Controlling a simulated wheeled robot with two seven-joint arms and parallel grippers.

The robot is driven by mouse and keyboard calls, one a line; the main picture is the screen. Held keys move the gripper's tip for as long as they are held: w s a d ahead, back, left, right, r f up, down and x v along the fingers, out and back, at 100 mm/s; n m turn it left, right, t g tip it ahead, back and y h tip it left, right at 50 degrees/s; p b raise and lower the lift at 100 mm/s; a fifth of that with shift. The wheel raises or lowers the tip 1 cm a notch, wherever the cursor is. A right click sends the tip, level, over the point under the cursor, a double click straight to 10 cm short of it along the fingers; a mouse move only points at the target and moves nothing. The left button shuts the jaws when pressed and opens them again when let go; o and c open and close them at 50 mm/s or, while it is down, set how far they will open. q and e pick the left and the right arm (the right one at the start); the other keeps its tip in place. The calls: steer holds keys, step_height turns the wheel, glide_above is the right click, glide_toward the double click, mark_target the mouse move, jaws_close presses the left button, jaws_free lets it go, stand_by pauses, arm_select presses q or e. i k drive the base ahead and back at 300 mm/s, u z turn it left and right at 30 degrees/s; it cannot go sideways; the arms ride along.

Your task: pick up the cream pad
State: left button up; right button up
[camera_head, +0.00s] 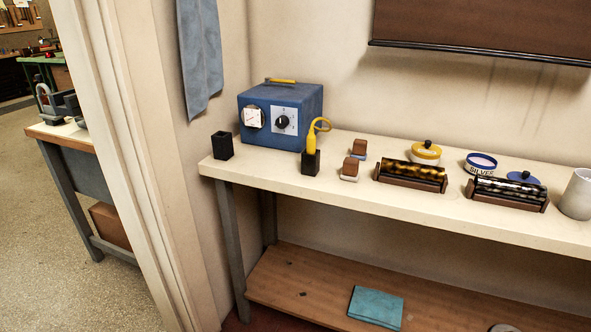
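Two small brown-topped pads stand on the cream workbench (245,172), one behind the other. The nearer pad (350,168) has a pale, cream-looking lower part. The farther pad (359,148) has a bluish-grey lower edge. Both are small in view, so their exact colours are hard to tell. Neither of my grippers is in view, and nothing touches the pads.
Left of the pads are a blue box with dials (280,115), a black cup (222,146) and a yellow-handled tool (312,138) in a black holder.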

mark_target(350, 172)
steer(key=u, duration=0.9)
steer(key=i, duration=1.1)
steer(key=z, duration=1.7)
